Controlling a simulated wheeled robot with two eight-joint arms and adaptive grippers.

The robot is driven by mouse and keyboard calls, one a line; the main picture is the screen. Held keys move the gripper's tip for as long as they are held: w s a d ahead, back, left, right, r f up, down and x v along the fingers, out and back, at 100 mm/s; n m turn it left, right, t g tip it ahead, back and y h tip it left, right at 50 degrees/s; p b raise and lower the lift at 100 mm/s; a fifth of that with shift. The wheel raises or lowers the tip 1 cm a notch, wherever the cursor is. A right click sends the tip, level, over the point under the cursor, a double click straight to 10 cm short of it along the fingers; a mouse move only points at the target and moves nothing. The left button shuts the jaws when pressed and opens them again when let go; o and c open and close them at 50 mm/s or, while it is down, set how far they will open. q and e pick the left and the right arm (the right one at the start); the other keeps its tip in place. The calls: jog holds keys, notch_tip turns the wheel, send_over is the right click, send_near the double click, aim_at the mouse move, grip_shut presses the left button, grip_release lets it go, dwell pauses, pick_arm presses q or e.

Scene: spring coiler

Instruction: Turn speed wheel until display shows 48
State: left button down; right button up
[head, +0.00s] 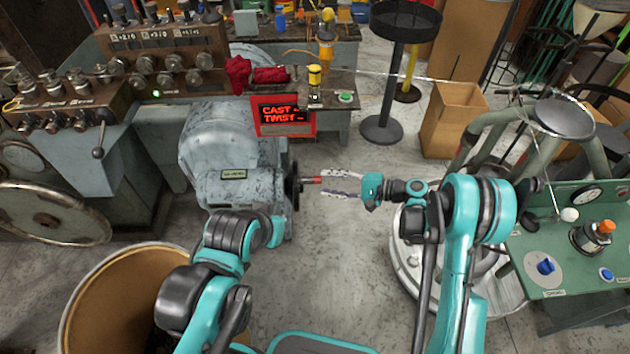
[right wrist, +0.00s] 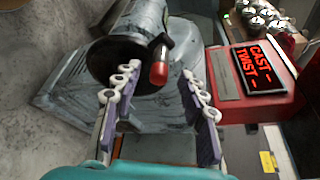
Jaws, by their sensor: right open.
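The speed wheel (head: 293,186) is a dark wheel on the right side of the grey machine, with a red handle (head: 312,180) sticking out. The wheel (right wrist: 115,60) and the red handle (right wrist: 158,72) also show in the right wrist view. My right gripper (head: 325,182) is open, its two fingers pointing at the wheel, with the handle's end between the fingertips and no clear grip on it. The display (head: 283,115) reads CAST and TWIST with dashes and no number. It shows tilted in the right wrist view (right wrist: 258,68). My left gripper's fingers are not visible.
The grey machine housing (head: 228,165) stands behind the wheel. A brown barrel (head: 85,290) is at the lower left. A green control table (head: 560,220) with knobs is at the right. A cardboard box (head: 452,120) and a black stand (head: 382,130) are behind. Bare floor lies below the wheel.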

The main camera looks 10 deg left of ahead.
jog(key=v, duration=0.5)
dwell(0.4)
jog(key=s+d+r+n+t+h, duration=0.2)
jog(key=s+d+r+t+h, duration=0.1)
jog(key=s+d+r+h, duration=0.6)
jog(key=s+d+r+n+t+h, duration=0.2)
jog(key=s+d+h, duration=0.4)
jog(key=s+d, duration=0.8)
jog(key=shift+r+n+t+h, duration=0.4)
jog(key=shift+n+t, duration=0.1)
jog(key=shift+n, duration=0.6)
jog(key=shift+a, duration=0.1)
dwell(1.3)
